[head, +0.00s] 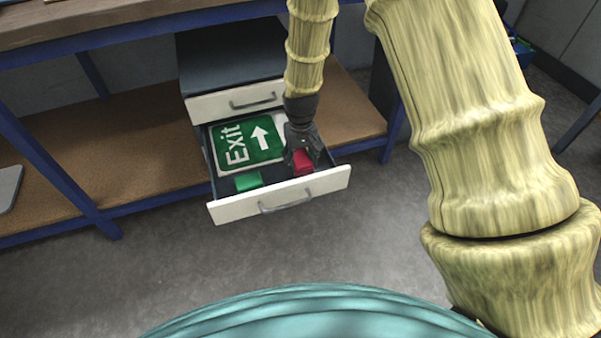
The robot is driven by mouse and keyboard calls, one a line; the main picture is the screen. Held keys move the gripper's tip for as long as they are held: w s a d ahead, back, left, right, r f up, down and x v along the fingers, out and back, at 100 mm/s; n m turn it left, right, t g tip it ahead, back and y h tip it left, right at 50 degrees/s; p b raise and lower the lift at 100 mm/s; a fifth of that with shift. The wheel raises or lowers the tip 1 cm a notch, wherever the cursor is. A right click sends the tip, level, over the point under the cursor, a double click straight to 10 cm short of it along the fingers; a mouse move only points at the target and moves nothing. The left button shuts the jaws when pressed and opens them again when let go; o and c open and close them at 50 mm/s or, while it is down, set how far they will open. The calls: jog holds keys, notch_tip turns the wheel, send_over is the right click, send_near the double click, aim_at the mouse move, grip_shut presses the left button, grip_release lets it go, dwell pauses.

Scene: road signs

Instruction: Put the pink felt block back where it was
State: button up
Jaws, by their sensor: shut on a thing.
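The pink felt block (303,162) shows as a deep pink-red block at the right side of the open lower drawer (230,213). My gripper (301,154) points down into the drawer and is shut on the pink block. The fingers hide part of the block. I cannot tell whether the block touches the drawer floor.
A green block (248,181) lies at the drawer's front left. A green Exit sign (248,143) with a white arrow lies behind it. The upper drawer (238,101) is closed. The cabinet stands on a brown shelf (130,160) under a blue-framed bench.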

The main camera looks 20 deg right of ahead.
aim_at(301, 157)
jog(key=shift+f+b, duration=0.7)
jog(key=shift+f, duration=1.55)
jog(key=shift+f, duration=0.1)
jog(key=o, duration=0.9)
notch_tip(301, 157, up, 12)
jog(key=p, duration=0.4)
jog(key=shift+p, duration=0.3)
